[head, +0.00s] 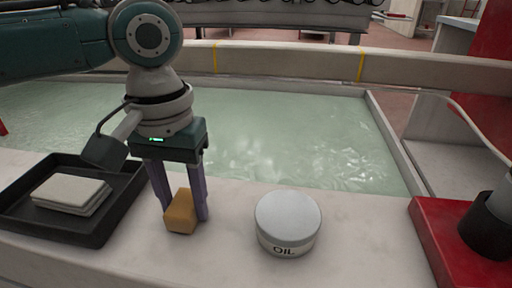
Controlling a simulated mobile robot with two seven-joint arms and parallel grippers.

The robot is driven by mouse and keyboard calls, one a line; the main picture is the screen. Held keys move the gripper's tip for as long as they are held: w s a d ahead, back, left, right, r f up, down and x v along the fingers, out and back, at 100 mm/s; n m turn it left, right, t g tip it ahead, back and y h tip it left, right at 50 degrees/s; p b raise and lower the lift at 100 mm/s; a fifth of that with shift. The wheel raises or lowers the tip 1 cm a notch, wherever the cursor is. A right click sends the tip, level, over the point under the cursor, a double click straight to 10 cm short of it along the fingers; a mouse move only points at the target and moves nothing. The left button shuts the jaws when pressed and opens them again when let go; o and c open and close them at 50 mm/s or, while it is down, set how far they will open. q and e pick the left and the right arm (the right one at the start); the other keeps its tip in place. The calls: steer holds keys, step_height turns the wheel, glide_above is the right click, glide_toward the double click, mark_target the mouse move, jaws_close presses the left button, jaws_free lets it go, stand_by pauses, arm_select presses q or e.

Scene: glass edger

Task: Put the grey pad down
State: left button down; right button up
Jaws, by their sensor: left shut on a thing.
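My left gripper (184,208) points down over the pale ledge and is shut on a small orange-tan block (181,213). The block sits between the two purple fingers, with its lower part showing below them. I cannot tell whether its underside touches the ledge. Pale grey-white flat pads (70,193) lie stacked in a black tray (122,205) to the left of the gripper. No grey pad shows in the gripper. My right gripper is not in view.
A round tin marked OIL (287,222) stands on the ledge (228,252) right of the block. A red stand (437,235) with a dark cylinder (486,228) is at the far right. A basin of greenish water (290,130) lies behind. Bare ledge separates block and tin.

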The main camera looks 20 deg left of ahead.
mark_target(184, 202)
arm_select(q)
steer(key=shift+c, duration=1.8)
jaws_free()
steer(key=shift+f, duration=0.15)
step_height(184, 202, up, 12)
steer(key=p, duration=0.5)
steer(key=s+d+f+m+h, duration=0.1)
steer(key=s+d+f, duration=0.1)
steer(key=d, duration=0.1)
steer(key=s+d+f+m+t, duration=0.1)
steer(key=s+d+f+m, duration=0.1)
steer(key=d, duration=0.2)
steer(key=s+d+f+m+h, duration=0.1)
steer(key=s+d+f, duration=0.1)
steer(key=s+d, duration=0.1)
steer(key=shift+d+f+m+t+h, duration=0.2)
steer(key=shift+m+t+h, duration=0.1)
steer(key=shift+m+t, duration=0.1)
steer(key=s+a+f+t+y, duration=0.1)
steer(key=s+a+y, duration=0.1)
steer(key=s+a, duration=0.5)
steer(key=shift+s+a+f+t, duration=0.2)
steer(key=shift+s+t, duration=0.2)
steer(key=shift+s, duration=0.6)
